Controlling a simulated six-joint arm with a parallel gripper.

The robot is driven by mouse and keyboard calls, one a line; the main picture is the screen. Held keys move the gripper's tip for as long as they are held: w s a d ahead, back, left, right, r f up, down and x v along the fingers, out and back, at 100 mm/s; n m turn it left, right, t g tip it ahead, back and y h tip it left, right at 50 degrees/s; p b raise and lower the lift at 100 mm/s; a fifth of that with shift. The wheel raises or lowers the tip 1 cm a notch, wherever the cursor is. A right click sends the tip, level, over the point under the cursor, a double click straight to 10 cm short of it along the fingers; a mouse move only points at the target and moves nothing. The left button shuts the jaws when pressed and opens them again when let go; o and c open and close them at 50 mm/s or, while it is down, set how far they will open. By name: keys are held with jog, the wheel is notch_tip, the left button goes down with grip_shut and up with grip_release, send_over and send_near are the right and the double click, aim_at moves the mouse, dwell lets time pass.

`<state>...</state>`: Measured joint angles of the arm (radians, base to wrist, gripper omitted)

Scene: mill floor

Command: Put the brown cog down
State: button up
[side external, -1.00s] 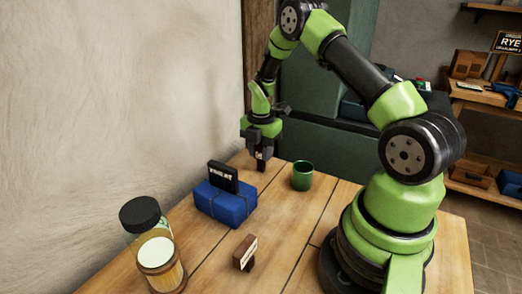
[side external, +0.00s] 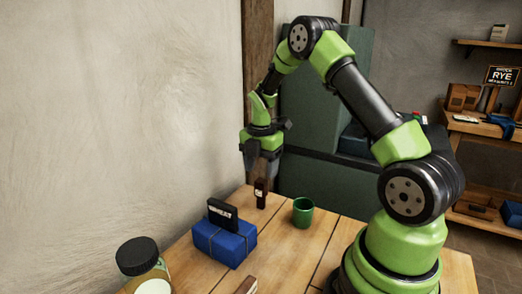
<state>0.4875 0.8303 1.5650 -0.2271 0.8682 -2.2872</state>
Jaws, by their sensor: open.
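A dark brown upright piece (side external: 260,193) with a small pale mark stands on the wooden table near the wall. It is the thing under my gripper, but I cannot make out a cog's teeth on it. My gripper (side external: 262,170) is open and empty just above the piece, fingers pointing down, with a small gap between them and its top.
A blue box (side external: 225,245) with a black sign (side external: 222,214) on top stands nearer the camera. A green cup (side external: 303,211) is right of the piece. The wall is close on the left.

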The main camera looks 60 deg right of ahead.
notch_tip(320, 180, up, 5)
jog(key=shift+r, duration=0.2)
jog(key=s+a+r+m+t, duration=0.4)
jog(key=s+a+r+m, duration=0.2)
jog(key=a+r+m, duration=0.6)
jog(key=s+a+r+m+t+y, duration=0.2)
jog(key=s+a+r+m+t, duration=0.1)
jog(key=s+a+m, duration=0.4)
jog(key=s+m, duration=0.3)
jog(key=s, duration=0.1)
jog(key=shift+s+a, duration=0.35)
